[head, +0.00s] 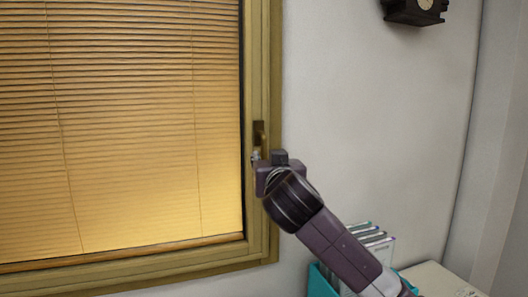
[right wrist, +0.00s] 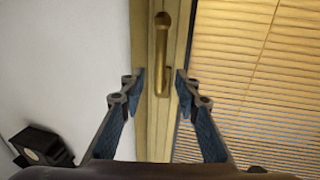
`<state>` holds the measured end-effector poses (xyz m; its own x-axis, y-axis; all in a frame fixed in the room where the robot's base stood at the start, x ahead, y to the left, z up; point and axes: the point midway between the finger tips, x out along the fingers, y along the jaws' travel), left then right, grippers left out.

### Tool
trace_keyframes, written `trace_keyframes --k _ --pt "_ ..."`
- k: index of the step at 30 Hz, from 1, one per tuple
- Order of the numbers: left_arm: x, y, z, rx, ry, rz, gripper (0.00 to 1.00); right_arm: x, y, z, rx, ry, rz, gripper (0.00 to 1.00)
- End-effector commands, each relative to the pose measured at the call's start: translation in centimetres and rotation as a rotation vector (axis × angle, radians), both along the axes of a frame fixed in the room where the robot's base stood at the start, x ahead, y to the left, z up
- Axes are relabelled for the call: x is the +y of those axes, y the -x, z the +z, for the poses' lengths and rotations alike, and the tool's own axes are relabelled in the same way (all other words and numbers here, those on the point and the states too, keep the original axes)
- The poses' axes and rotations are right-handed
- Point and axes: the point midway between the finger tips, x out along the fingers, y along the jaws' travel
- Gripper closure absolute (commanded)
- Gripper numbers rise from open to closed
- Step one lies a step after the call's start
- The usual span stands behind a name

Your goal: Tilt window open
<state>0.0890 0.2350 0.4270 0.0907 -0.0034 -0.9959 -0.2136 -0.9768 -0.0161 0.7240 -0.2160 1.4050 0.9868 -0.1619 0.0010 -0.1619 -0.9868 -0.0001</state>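The window (head: 130,120) has a wooden frame, and it looks closed. Its bronze handle (head: 259,133) is on the right side of the frame, with its upper part showing just above my right gripper (head: 262,160). In the right wrist view the handle (right wrist: 162,55) lies lengthwise along the frame. My right gripper (right wrist: 160,73) is open there, with one fingertip on each side of the handle's near end. I see no contact, and depth is hard to judge. My left gripper is in neither view.
Lowered blinds (head: 120,190) cover the window pane. A teal holder (head: 325,282) with several files (head: 375,240) stands below my right arm, beside a pale surface (head: 440,280).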

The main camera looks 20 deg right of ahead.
Motion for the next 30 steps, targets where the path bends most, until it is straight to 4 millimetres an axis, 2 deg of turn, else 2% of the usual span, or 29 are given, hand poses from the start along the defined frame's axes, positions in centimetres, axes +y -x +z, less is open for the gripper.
trace_keyframes --k 6,12,18,25,30 --pt "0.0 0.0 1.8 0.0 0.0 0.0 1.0 -0.6 -3.3 0.3 0.003 0.001 -0.002 0.7" --pt "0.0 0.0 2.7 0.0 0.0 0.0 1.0 -0.9 -5.5 0.2 0.002 0.001 -0.001 0.7" --pt "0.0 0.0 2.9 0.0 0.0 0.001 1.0 -1.1 -6.4 0.0 0.0 0.001 0.0 0.7" --pt "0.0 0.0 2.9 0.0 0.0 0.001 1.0 -1.1 -6.4 0.0 0.0 0.001 0.001 0.7" --pt "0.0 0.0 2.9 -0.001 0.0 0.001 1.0 -1.1 -6.4 -0.1 0.001 0.001 0.001 0.88"
